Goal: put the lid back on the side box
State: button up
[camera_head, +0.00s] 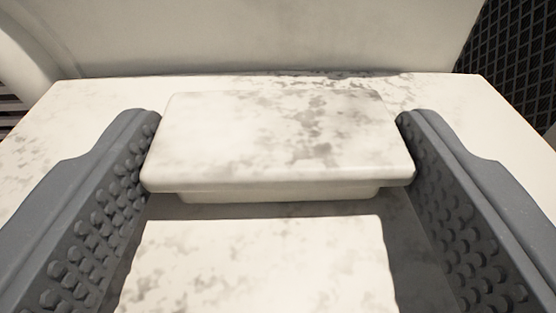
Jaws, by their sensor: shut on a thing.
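The lid (280,140) is a white, grey-stained rectangular slab with rounded edges and a narrower lip along its underside. It is in the middle of the head camera view, between the two grey studded fingers of my gripper (278,150). My gripper is shut on its left and right ends. Below and around it is a stained white top surface (80,120), apparently that of the side box. A shadow falls on this surface under the lid and between the fingers. I cannot tell whether the lid touches the surface, and any opening under it is hidden.
A pale upright wall (250,35) stands directly behind the white surface. A dark mesh grille (515,60) is at the upper right. A pale curved part (30,55) and dark slats (10,110) are at the left. The surface beside the fingers is clear.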

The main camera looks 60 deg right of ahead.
jog(key=shift+f+p, duration=0.3)
jog(key=shift+f, duration=0.1)
dwell(0.8)
jog(key=o, duration=1.9)
